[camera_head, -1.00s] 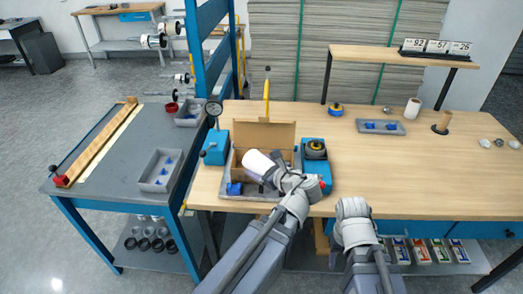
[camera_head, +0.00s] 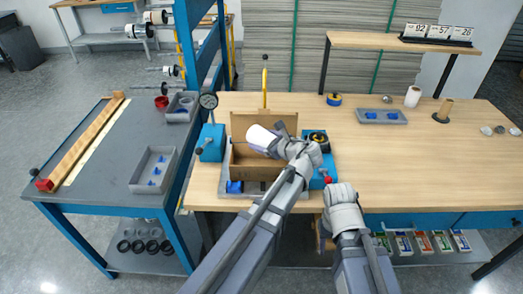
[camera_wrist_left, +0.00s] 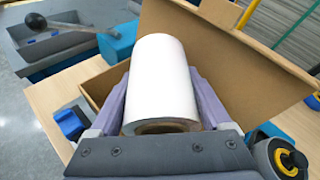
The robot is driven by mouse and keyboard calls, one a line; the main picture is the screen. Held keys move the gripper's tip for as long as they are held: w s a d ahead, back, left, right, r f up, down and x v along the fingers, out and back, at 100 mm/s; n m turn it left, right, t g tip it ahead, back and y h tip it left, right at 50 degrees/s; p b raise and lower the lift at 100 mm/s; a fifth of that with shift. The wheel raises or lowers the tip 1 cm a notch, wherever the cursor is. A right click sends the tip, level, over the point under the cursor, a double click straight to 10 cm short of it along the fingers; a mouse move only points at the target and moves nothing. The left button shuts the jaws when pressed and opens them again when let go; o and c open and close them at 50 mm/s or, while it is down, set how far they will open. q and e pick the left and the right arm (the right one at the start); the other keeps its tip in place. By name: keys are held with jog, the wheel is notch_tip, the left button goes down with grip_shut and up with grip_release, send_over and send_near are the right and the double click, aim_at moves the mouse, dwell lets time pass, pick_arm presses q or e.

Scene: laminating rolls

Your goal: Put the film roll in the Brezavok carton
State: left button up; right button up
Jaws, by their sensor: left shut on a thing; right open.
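The white film roll (camera_head: 262,137) is held tilted over the open brown carton (camera_head: 250,172) at the left of the wooden table. In the left wrist view the roll (camera_wrist_left: 162,85) lies between my left gripper's two fingers (camera_wrist_left: 163,100), its brown core end facing the camera. My left gripper (camera_head: 277,144) is shut on it. The carton's raised back flap (camera_wrist_left: 235,50) stands behind the roll. No name is readable on the carton. My right gripper (camera_head: 340,192) is open near the table's front edge; its fingertips are hard to make out.
Blue fixtures (camera_head: 211,143) flank the carton, with a yellow-and-black tape reel (camera_head: 318,141) at its right. A white roll (camera_head: 412,97), a brown core (camera_head: 443,111) and a grey tray (camera_head: 381,116) stand further right. The middle right tabletop is clear. A blue post (camera_head: 187,80) rises at left.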

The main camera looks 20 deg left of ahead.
pick_arm(q)
notch_tip(320, 180, down, 4)
jog(key=b, duration=0.3)
jog(key=shift+r+b, duration=0.2)
jog(key=shift+b, duration=0.1)
jog(key=shift+w+d+f, duration=0.1)
jog(key=shift+w+f, duration=0.05)
jog(key=shift+f+b, duration=0.5)
jog(key=shift+b, duration=0.2)
jog(key=o, duration=1.4)
jog(key=shift+r, duration=0.1)
